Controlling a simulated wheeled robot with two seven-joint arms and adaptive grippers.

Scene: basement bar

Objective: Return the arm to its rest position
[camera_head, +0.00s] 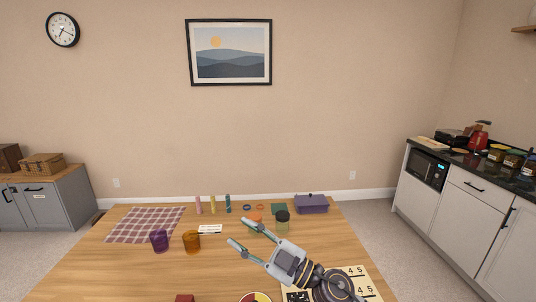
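My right gripper (240,232) hangs over the middle of the wooden table (120,265), its arm coming in from the lower right. Its two fingers are spread apart with nothing seen between them, pointing up and left in the picture. A dark-lidded jar (282,221) stands just beyond the gripper's far side. An amber cup (192,242) and a purple cup (159,241) stand to its left, apart from the fingers. My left gripper is not in view.
A checkered cloth (147,224) lies at the table's left. Several small coloured items stand along the back near a purple box (312,204). A board with numbers (362,280) lies partly hidden under my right arm. A white card (210,229) lies mid-table; the front left is clear.

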